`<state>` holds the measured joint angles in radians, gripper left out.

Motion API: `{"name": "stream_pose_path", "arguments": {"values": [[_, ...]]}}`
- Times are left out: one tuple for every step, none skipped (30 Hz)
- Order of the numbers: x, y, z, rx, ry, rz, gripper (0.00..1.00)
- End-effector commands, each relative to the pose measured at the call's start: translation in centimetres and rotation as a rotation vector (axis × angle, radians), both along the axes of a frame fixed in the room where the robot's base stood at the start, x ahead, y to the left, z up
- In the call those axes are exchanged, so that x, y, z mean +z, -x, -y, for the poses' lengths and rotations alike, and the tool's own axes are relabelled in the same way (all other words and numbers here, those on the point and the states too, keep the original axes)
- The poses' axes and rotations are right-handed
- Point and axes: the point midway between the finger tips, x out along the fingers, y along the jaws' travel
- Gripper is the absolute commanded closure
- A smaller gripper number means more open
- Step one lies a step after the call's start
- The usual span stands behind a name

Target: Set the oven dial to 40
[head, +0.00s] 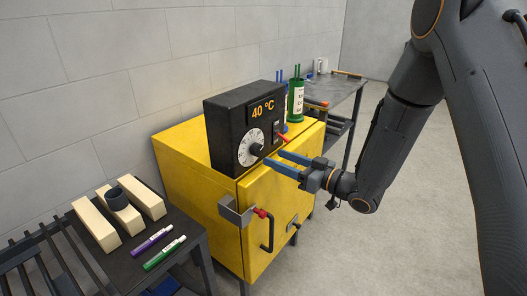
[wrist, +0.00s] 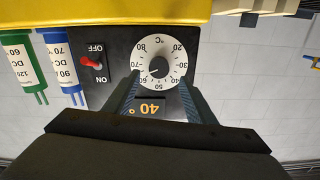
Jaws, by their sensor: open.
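The black control box (head: 225,130) stands on the yellow oven (head: 185,155). Its lit display (head: 263,109) reads 40 °C; it also shows upside down in the wrist view (wrist: 149,108). The white round dial (head: 251,148) has a black centre knob and numbers around its rim; it faces the camera in the wrist view (wrist: 160,50). My gripper (head: 276,157) is open in front of the box near the dial. In the wrist view its fingers (wrist: 160,82) stand either side of the dial's lower part, with nothing between them gripped. Contact with the knob cannot be told.
A red switch (wrist: 91,62) sits beside the dial. Green (head: 296,101) and blue containers stand beyond the box. A grey bracket (head: 236,212) and black door handle (head: 267,232) project from the oven front. Wooden blocks (head: 96,222) and pens lie on the left table. Floor at right is clear.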

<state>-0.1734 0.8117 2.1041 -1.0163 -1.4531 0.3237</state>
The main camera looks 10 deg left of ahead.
Motion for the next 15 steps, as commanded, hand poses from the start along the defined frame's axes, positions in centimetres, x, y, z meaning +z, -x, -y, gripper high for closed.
{"name": "stream_pose_path", "arguments": {"values": [[0.1,-0.2,-0.7,0.002,0.001,0.000,0.50],[0.1,-0.3,-1.1,0.001,0.001,0.000,0.50],[0.1,-0.6,-1.7,0.000,0.001,0.001,0.50],[0.1,-0.8,-2.1,0.000,0.002,0.000,0.50],[0.1,-1.0,-2.5,0.000,0.002,0.000,0.50],[0.1,-1.2,-3.1,0.000,0.002,0.000,0.50],[0.1,-1.4,-3.6,0.000,0.002,0.000,0.50],[0.1,-1.5,-4.0,0.000,0.001,0.001,0.50],[0.1,-1.8,-4.4,0.000,0.001,0.001,0.50],[0.1,-1.9,-4.8,0.000,0.002,0.000,0.50],[0.1,-2.0,-5.1,0.000,0.003,-0.001,0.50],[0.1,-2.2,-5.4,-0.001,0.003,0.000,0.50],[0.1,-2.3,-5.6,-0.001,0.002,0.000,0.50],[0.0,-2.3,-5.8,-0.001,0.002,-0.001,0.50],[0.0,-2.4,-6.0,-0.001,0.002,0.000,0.50]]}}
